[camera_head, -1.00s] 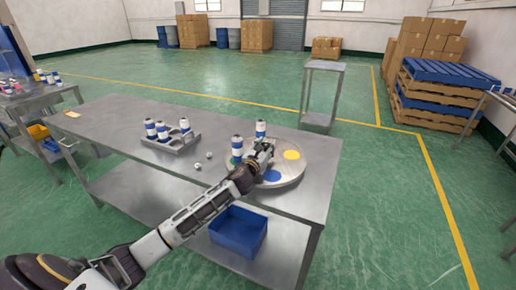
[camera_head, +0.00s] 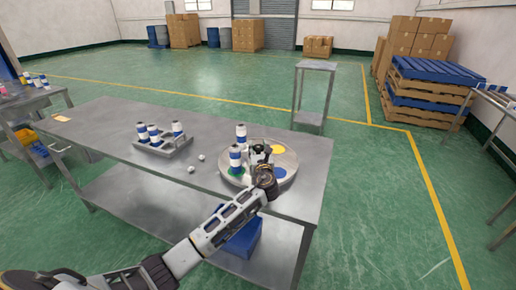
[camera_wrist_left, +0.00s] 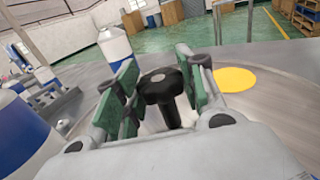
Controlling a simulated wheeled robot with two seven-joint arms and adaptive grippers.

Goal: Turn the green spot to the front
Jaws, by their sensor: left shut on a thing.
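The round grey turntable (camera_head: 291,161) lies on the steel table near its right end. Its yellow spot (camera_head: 276,149) is at the back right, its blue spot (camera_head: 279,172) at the right front. The green spot (camera_head: 235,171) shows partly at the front left, beside the foot of a blue-and-white can (camera_head: 235,157). A second can (camera_head: 241,133) stands behind. My left gripper (camera_head: 259,156) is over the turntable, its green-padded fingers shut on a black knob (camera_wrist_left: 161,88). The yellow spot also shows in the left wrist view (camera_wrist_left: 234,79). My right gripper is not in view.
A grey rack (camera_head: 166,147) with several cans stands left of the turntable. A blue bin (camera_head: 243,240) is on the lower shelf.

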